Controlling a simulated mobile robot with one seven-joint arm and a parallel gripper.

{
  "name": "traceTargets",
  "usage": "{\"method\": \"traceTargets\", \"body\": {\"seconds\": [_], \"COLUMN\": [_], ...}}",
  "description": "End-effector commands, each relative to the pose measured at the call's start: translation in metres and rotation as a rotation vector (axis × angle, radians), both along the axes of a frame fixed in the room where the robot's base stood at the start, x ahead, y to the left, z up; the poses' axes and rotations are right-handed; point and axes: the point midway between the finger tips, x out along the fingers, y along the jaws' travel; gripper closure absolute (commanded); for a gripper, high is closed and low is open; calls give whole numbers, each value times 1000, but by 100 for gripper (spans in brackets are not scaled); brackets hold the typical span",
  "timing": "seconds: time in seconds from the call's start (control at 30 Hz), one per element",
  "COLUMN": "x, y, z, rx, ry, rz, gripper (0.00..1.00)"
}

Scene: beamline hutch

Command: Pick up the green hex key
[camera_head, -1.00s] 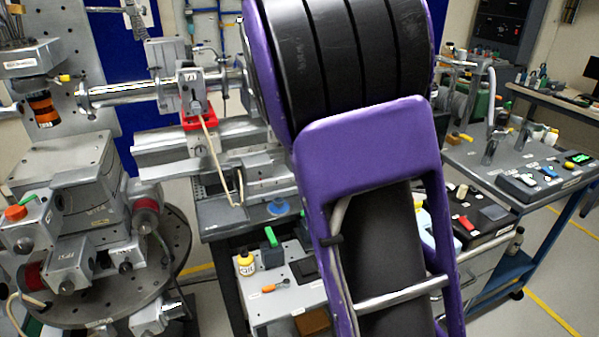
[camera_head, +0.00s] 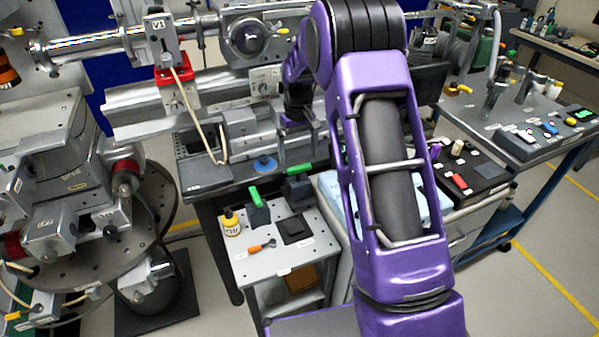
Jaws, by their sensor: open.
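Two small bright green pieces show on the small grey cart; each sits on top of a dark block. One green piece (camera_head: 255,196) is at the cart's left, behind the orange-handled tool. The other green piece (camera_head: 299,169) is farther back and to the right. They are too small for me to tell which is the green hex key. The end of my arm with my gripper (camera_head: 292,122) is small and dark, above and behind the cart, apart from both green pieces. Its fingers are hard to make out, and nothing shows held in it.
The cart top (camera_head: 262,268) also holds a yellow bottle (camera_head: 231,222), an orange-handled tool (camera_head: 262,246) and a black square pad (camera_head: 294,229). A metal rail (camera_head: 200,95) runs behind. A round perforated stage (camera_head: 155,215) stands left. A bench with devices (camera_head: 540,150) is right.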

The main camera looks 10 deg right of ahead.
Motion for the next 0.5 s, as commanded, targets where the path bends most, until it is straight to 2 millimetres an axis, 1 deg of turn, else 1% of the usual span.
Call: {"method": "traceTargets", "body": {"seconds": [0.03, 0.13, 0.2, 0.37, 0.5], "x": [-1, 0, 0, 0, 0], "y": [0, 0, 0, 0, -1], "z": [-11, -26, -32, -38, -53], "rx": [-1, 0, 0, -1, 0], "ry": [3, 1, 0, -1, 2], "rz": [0, 0, -1, -1, -1], "gripper": [0, 0, 0, 0, 0]}}
